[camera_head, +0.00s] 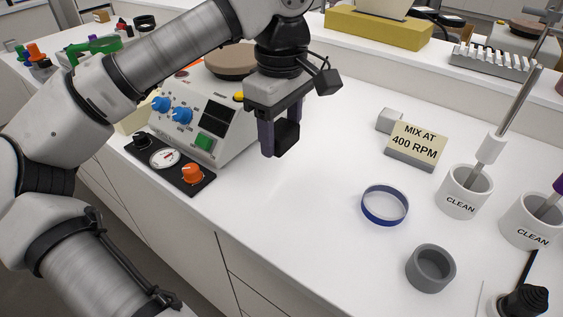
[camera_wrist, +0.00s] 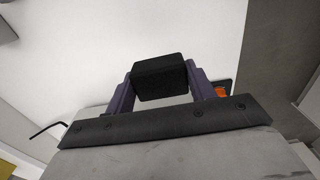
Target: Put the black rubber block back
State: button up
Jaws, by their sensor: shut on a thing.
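The black rubber block (camera_head: 287,137) is held between the two fingers of my gripper (camera_head: 276,138), above the white bench and just right of the mixer machine. In the wrist view the black block (camera_wrist: 160,77) sits between the dark purple fingers of my gripper (camera_wrist: 160,88), with a finger against each side. My gripper is shut on it. The bench surface shows behind the block in the wrist view, and the gap below it is hard to judge.
A white machine (camera_head: 207,117) with blue knobs stands left of my gripper. A sign (camera_head: 417,142), a blue ring (camera_head: 385,206), a grey cup (camera_head: 430,268) and white "CLEAN" pots (camera_head: 462,200) stand to the right. The bench (camera_head: 310,215) between is clear.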

aim_at(282, 128)
jog(key=shift+f, duration=3.5)
jog(key=shift+f, duration=0.15)
jog(key=o, duration=1)
jog(key=shift+c, duration=0.2)
notch_tip(282, 128, up, 12)
jog(key=shift+r, duration=0.2)
